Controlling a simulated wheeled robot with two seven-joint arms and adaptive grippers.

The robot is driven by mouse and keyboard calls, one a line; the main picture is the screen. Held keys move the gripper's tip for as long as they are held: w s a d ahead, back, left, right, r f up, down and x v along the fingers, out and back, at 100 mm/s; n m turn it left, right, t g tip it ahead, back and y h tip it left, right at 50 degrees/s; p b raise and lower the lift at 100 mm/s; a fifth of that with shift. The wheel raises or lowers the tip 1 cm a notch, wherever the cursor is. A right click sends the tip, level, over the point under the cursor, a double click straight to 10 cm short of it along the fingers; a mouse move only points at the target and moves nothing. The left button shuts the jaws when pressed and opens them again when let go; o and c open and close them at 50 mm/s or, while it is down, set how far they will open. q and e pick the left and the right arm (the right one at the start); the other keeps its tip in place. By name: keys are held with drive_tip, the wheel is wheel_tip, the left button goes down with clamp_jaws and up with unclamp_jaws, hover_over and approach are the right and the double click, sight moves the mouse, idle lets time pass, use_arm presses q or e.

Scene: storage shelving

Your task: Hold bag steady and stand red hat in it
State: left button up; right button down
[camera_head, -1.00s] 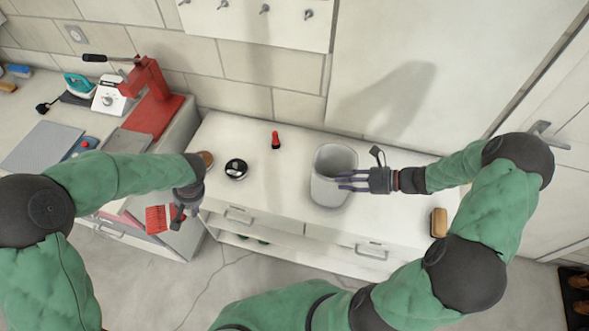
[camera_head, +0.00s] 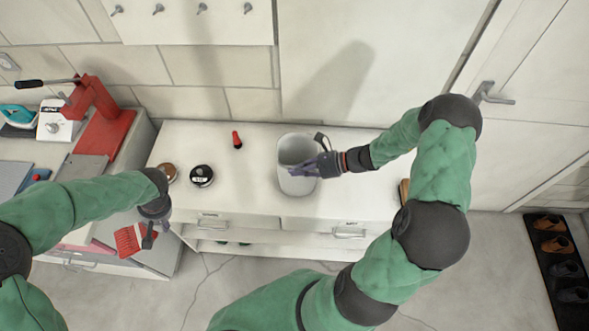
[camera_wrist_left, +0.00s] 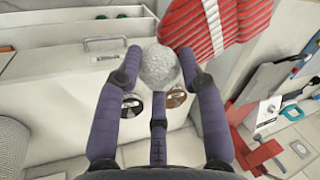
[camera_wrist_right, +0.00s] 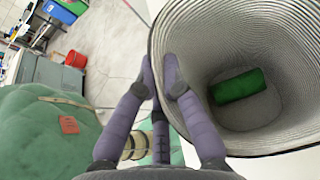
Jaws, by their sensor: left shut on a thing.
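The bag (camera_head: 280,178) is a pale, open-topped, ribbed container standing upright on the white counter. In the right wrist view, a green roll-like thing (camera_wrist_right: 238,86) lies inside the bag (camera_wrist_right: 285,128). My right gripper (camera_head: 305,166) is at the bag's right rim. In the right wrist view its fingertips (camera_wrist_right: 161,72) are slightly apart, at the bag's wall; I cannot tell whether they pinch it. The red striped hat (camera_head: 130,238) hangs from my left gripper (camera_head: 152,222), left of the counter. In the left wrist view, the fingers (camera_wrist_left: 160,66) close around the grey pompom of the hat (camera_wrist_left: 222,28).
On the counter (camera_head: 245,185) stand a black tin (camera_head: 202,176), a brown tin (camera_head: 168,172) and a small red-capped thing (camera_head: 237,139). A red press (camera_head: 100,112) stands on the left bench. A brush lies partly hidden behind my right arm. Counter between tin and bag is clear.

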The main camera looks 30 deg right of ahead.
idle(0.3)
use_arm(q)
drive_tip(key=s+d+r+h, duration=0.2)
drive_tip(key=d+h, duration=0.2)
drive_tip(key=d, duration=0.9)
drive_tip(key=s+d+r+h, duration=0.1)
drive_tip(key=d+r+h, duration=0.25)
drive_tip(key=d, duration=0.95)
drive_tip(key=w+d+r+n+t+h, duration=0.2)
drive_tip(key=w+d+r+h, duration=0.15)
drive_tip(key=d+r, duration=0.55)
drive_tip(key=w+d+r+n+t+h, duration=0.2)
drive_tip(key=d+r+h, duration=0.3)
drive_tip(key=d+r, duration=0.4)
wheel_tip(320, 180, down, 20)
drive_tip(key=d, duration=0.1)
drive_tip(key=shift+d+f, duration=0.15)
drive_tip(key=shift+f, duration=0.1)
idle(0.3)
